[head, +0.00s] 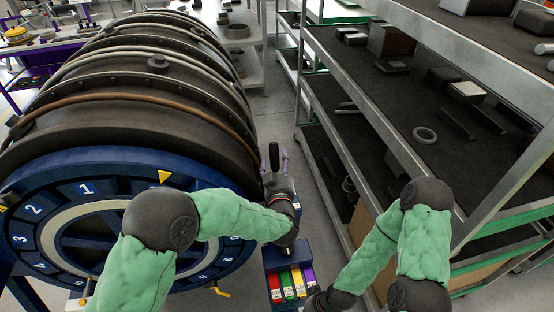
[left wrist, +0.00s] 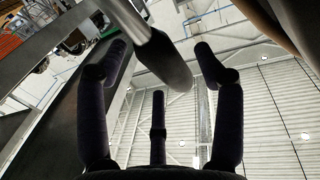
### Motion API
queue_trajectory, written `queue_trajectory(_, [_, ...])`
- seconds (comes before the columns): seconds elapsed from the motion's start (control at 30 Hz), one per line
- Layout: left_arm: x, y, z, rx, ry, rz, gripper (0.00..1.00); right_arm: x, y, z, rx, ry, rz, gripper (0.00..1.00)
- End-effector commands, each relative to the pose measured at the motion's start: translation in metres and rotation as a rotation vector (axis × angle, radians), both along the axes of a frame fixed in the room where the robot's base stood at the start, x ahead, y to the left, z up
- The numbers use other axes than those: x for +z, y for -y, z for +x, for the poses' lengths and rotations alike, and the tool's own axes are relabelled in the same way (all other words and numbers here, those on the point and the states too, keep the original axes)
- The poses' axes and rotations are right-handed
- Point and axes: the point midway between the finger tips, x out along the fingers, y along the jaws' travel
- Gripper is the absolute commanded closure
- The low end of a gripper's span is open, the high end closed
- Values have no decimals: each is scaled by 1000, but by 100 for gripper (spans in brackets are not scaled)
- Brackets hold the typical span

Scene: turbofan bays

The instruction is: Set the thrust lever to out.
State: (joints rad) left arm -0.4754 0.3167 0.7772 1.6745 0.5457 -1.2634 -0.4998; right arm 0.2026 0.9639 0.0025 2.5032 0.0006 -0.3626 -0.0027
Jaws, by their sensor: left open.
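The thrust lever (head: 274,156) has a dark rounded grip and stands beside the right side of the big engine drum. My left gripper (head: 277,172) is at the lever, with its fingers open around or close beside the grip. In the left wrist view the lever (left wrist: 165,60) comes in from the top on a grey metal shaft. Its dark grip end lies between the spread fingertips of my left gripper (left wrist: 163,62), with gaps showing on both sides. The lever's base and any position marks are hidden by my arm.
The engine drum (head: 150,75) with a blue numbered ring (head: 85,188) and yellow pointer (head: 165,177) fills the left. A blue bin with coloured labelled folders (head: 290,284) is below the lever. A metal shelf rack (head: 370,110) stands at right. Grey floor shows between.

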Motion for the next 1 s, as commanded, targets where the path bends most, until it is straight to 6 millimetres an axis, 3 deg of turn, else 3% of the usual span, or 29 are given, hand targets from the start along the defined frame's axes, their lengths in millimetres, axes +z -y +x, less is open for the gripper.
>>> queue_trajectory(0.2, [-1,-1,19,0,0,1,32,-1,0,0,0,0,0,100])
queue_trajectory(0.53, [0,-1,22,0,0,0,32,-1,0,0,0,0,0,100])
queue_trajectory(0.8, [0,-1,22,0,0,0,100,-1,0,0,0,0,0,100])
queue_trajectory(1.0, [0,2,22,-1,6,0,100,-4,0,0,0,0,0,100])
